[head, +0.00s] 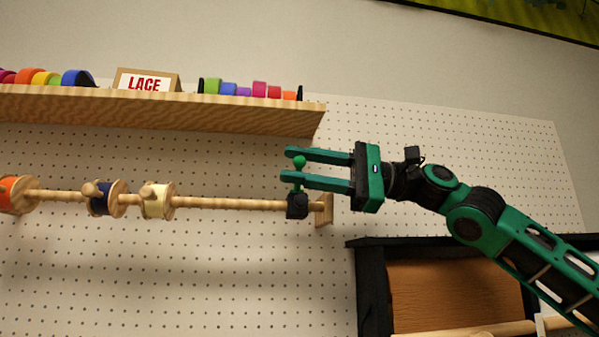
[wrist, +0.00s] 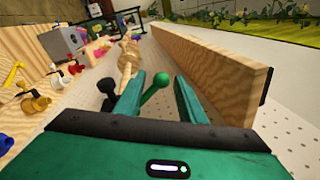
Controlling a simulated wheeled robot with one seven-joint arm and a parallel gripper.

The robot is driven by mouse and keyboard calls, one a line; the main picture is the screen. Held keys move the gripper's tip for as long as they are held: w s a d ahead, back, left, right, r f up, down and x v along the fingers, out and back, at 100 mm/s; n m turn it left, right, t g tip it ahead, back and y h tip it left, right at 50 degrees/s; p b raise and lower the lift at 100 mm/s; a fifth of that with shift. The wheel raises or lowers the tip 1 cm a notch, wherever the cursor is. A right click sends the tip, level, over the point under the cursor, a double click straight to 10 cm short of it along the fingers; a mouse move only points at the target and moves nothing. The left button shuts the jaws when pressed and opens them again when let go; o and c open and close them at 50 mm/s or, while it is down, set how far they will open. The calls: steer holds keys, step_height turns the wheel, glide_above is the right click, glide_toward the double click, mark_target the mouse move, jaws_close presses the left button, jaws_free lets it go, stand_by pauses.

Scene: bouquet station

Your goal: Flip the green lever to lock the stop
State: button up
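The green lever (head: 300,163) has a round knob and stands up from the black stop (head: 297,206) near the right end of the wooden rod (head: 240,204). My gripper (head: 290,165) is open, pointing left, with one finger above the other in the head view. The knob shows between or in front of the two fingers there. In the wrist view the lever knob (wrist: 161,80) lies between the open fingertips, with a gap to the right finger; whether it touches the left finger I cannot tell. The black stop (wrist: 107,88) shows left of the fingers.
A wooden shelf (head: 160,108) with ribbon rolls and a LACE sign (head: 146,82) is just above my gripper; its board (wrist: 215,70) runs close on the right in the wrist view. A cream spool (head: 157,201) and a blue spool (head: 103,198) sit further left on the rod.

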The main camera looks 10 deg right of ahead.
steer(key=shift+s+a+r, duration=0.1)
steer(key=shift+s, duration=0.1)
steer(key=d+f, duration=0.1)
steer(key=d, duration=0.9)
steer(key=shift+s+d+f, duration=0.35)
